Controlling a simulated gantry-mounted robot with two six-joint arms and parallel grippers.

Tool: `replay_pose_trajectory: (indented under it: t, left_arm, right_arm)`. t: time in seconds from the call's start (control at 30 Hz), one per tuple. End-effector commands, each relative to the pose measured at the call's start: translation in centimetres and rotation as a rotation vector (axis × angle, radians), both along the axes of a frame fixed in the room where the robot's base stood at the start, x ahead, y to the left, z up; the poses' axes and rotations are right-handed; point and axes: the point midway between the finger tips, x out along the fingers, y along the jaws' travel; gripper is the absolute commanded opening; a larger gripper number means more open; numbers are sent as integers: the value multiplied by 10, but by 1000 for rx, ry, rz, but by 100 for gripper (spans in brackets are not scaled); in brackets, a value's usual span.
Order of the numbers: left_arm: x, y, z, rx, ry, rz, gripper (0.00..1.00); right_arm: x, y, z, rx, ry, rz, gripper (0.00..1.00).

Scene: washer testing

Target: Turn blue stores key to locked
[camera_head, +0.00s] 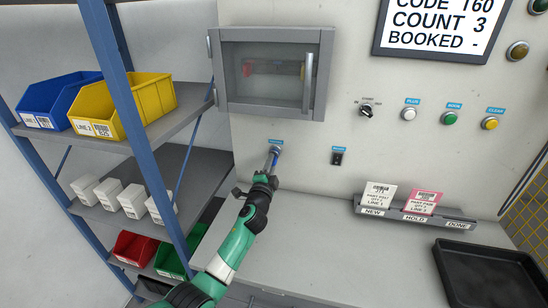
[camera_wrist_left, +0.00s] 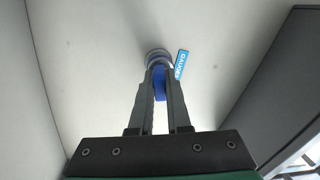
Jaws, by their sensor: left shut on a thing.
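The blue key (camera_head: 274,151) sits in a round metal lock on the pale panel, below the glass-fronted cabinet, with a small blue label (camera_head: 276,141) above it. My left gripper (camera_head: 272,162) reaches up to the key from below and is shut on it. In the left wrist view the blue key (camera_wrist_left: 160,82) shows between the two fingers of my gripper (camera_wrist_left: 160,74), in front of the lock's round collar (camera_wrist_left: 157,56). The gripper hides part of the key, and I cannot tell its exact turn position. My right gripper is not in view.
The cabinet (camera_head: 270,72) is closed, with a vertical handle. A dark switch (camera_head: 337,158) and a knob (camera_head: 367,109) are to the right. A shelf rack (camera_head: 128,105) with bins stands left. A card holder (camera_head: 415,211) and black tray (camera_head: 488,275) are at right.

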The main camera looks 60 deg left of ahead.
Motion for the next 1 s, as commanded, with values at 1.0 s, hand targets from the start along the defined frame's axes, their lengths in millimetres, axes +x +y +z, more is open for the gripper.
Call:
replay_pose_trajectory:
  t: [1.0]
  left_arm:
    - [2, -2, -3, -517, -522, -2, 0]
  right_arm:
    - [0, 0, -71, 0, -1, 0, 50]
